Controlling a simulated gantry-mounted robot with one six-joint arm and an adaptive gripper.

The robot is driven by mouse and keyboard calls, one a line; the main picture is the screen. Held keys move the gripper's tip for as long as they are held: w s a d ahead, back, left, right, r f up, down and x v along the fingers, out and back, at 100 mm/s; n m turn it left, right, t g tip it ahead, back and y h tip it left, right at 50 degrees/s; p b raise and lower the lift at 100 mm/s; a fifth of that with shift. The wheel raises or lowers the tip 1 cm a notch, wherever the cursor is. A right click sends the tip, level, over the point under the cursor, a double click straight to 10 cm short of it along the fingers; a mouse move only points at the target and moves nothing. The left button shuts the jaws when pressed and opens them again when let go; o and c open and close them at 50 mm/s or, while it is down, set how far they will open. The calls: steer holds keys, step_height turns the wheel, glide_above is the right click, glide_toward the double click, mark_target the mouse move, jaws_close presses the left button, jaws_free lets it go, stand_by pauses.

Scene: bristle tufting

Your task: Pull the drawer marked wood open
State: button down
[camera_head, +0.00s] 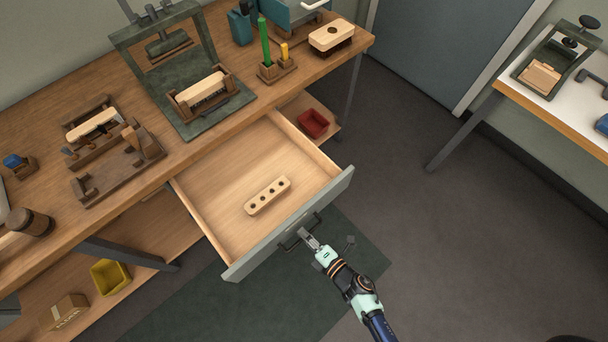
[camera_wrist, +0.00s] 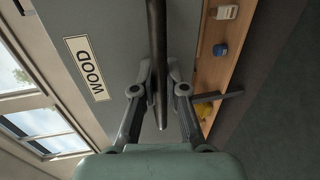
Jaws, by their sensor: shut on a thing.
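The drawer (camera_head: 297,228) under the workbench stands pulled well out, with its grey front facing my arm. Its front with the WOOD label (camera_wrist: 87,68) shows in the wrist view. A wooden block with several holes (camera_head: 267,195) lies inside the drawer. My gripper (camera_head: 305,233) is at the dark bar handle (camera_head: 290,243) on the drawer front. In the wrist view my gripper (camera_wrist: 160,90) has its fingers on both sides of the handle bar (camera_wrist: 157,40), shut on it. The exact finger contact is partly hidden in the head view.
The workbench top (camera_head: 215,145) carries wooden fixtures, a press (camera_head: 165,45) and a brush holder. A red bin (camera_head: 313,123) and a yellow bin (camera_head: 110,276) sit on the lower shelf. The floor (camera_head: 460,250) to the right is clear.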

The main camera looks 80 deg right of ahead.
steer(key=c, duration=1.2)
jaws_free()
steer(key=v, duration=0.7)
steer(key=shift+s, duration=0.2)
